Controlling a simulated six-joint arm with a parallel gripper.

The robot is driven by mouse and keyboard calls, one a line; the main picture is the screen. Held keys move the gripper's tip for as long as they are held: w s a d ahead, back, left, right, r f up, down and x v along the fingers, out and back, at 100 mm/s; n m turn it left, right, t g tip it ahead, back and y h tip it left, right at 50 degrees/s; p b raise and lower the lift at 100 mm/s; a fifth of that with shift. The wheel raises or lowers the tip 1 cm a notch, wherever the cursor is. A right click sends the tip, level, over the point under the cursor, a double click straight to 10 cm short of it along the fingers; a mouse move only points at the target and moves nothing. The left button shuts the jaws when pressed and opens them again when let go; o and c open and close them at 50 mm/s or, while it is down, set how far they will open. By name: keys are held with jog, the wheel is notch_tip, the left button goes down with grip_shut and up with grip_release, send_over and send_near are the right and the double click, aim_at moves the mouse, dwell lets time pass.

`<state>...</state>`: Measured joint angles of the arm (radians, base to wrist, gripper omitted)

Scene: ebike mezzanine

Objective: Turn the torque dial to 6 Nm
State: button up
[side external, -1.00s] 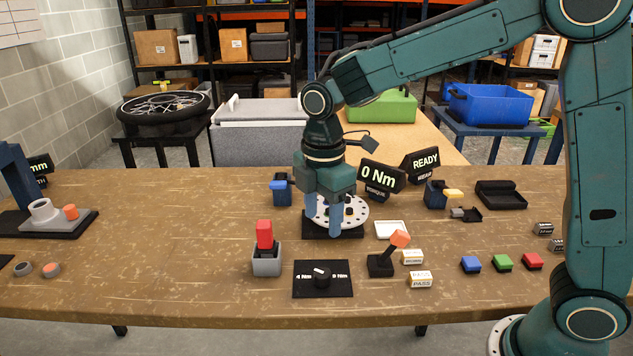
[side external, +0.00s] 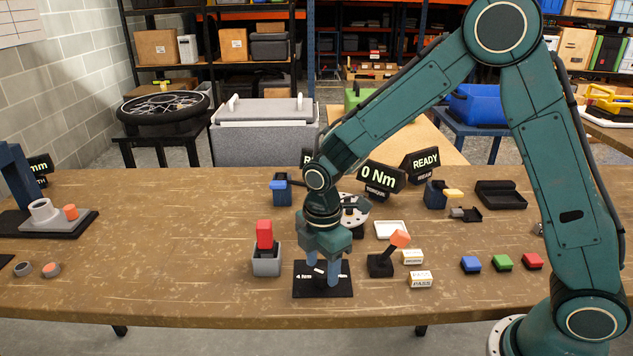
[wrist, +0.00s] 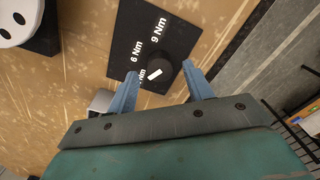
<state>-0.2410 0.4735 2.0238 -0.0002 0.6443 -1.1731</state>
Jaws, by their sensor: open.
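The torque dial's black plate (side external: 345,291) lies near the table's front edge and carries white Nm labels. In the wrist view, its round black knob (wrist: 165,64) has a white mark slanting to the lower left. The 9 Nm label (wrist: 158,31) and 6 Nm label (wrist: 133,57) are readable; a third is partly hidden by my left finger. My gripper (side external: 322,274) is open over the dial, and in the wrist view its fingertips (wrist: 160,70) are on either side of the knob. Contact cannot be told. The TORQUE display (side external: 380,178) reads 0 Nm.
A grey block with a red top (side external: 265,250) stands close left of the dial. A lever with an orange tip (side external: 385,258) and PASS blocks (side external: 420,279) stand to its right. A round holed disc (side external: 354,210) is behind my gripper. The table's left middle is clear.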

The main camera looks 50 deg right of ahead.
jog(key=shift+f, duration=0.75)
jog(key=c, duration=1)
jog(key=shift+o, duration=0.2)
jog(key=shift+m, duration=0.3)
jog(key=m, duration=0.5)
jog(key=shift+r+m, duration=0.1)
jog(key=shift+m, duration=0.3)
jog(key=m, duration=0.5)
jog(key=shift+m, duration=0.3)
